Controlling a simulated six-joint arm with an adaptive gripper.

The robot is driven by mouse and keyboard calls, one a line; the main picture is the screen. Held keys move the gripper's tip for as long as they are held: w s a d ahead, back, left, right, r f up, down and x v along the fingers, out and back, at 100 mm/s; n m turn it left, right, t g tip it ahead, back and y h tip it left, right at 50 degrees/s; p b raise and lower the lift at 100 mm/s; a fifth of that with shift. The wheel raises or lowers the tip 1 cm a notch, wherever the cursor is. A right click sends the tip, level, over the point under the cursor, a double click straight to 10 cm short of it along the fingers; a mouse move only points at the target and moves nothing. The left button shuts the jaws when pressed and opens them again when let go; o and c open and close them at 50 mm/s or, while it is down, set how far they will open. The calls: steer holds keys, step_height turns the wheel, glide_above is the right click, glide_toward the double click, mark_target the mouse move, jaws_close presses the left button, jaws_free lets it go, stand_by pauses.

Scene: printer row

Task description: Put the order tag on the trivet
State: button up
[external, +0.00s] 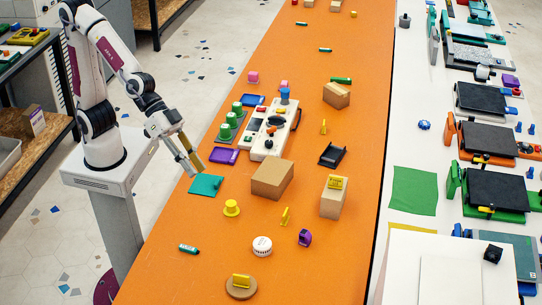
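A round tan cork disc, which looks like the trivet (232,292), lies at the near end of the orange table. A small yellow upright piece (241,281), which may be the order tag, stands on it. Similar yellow pieces stand at the front middle (285,216) and further back (323,127), and a yellow labelled piece (335,183) sits on a tan box. I cannot tell for sure which one is the order tag. My gripper (196,172) is above the left table edge near a teal square, well away from the disc. Its fingers look apart and empty.
A large cardboard box (270,180) and a tan box (333,202) stand mid-table. A white device (268,135) is behind them. The front right table is clear.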

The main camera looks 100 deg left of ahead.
steer(key=s+a+n+g+y, duration=0.1)
steer(key=s+a+g+y, duration=0.2)
steer(key=s+a, duration=2)
steer(key=shift+f+y, duration=0.3)
steer(key=shift+y, duration=0.6)
